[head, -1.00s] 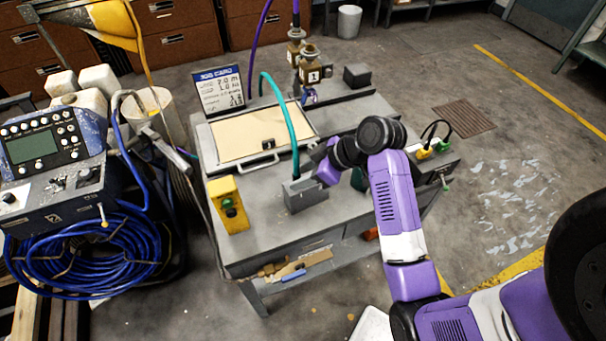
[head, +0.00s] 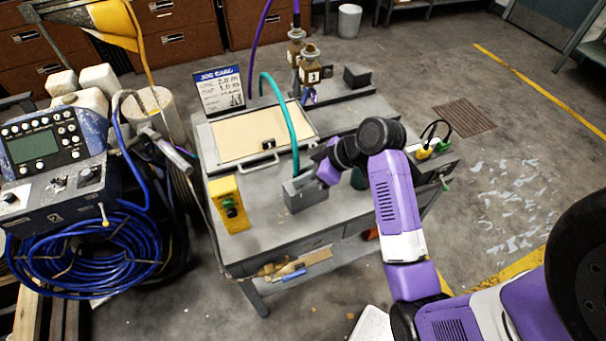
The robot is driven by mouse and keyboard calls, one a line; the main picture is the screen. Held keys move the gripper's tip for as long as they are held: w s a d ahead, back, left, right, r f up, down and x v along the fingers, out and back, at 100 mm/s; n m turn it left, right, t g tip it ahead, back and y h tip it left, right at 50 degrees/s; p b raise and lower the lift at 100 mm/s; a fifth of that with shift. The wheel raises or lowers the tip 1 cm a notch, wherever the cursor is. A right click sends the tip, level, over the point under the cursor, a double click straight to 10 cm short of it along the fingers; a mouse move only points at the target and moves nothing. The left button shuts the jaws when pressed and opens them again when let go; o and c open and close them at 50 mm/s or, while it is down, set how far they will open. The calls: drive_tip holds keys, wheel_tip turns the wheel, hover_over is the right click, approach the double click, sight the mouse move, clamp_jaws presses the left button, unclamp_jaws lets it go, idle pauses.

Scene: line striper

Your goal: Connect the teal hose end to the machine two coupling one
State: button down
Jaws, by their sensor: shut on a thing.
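The teal hose (head: 282,95) arches over the bench and comes down toward a grey block (head: 306,192) on the bench's front part. My gripper (head: 322,168) is at the hose's lower end, just above the block, and is shut on the teal hose end (head: 296,168). The fingertips are small and partly hidden, and I cannot tell whether the end still sits in the block. Two brass-brown couplings stand at the back of the bench: a front one (head: 309,74) with a white number tag, and one behind it (head: 296,48) under a purple hose (head: 260,32).
A yellow box (head: 229,203) stands at the front left. A blue machine with a screen (head: 45,145) and coiled blue hose (head: 85,250) is left of the bench.

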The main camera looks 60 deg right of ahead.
drive_tip(key=shift+r+p, duration=0.65)
drive_tip(key=shift+p, duration=0.05)
drive_tip(key=shift+r+p, duration=1.1)
drive_tip(key=shift+r, duration=0.85)
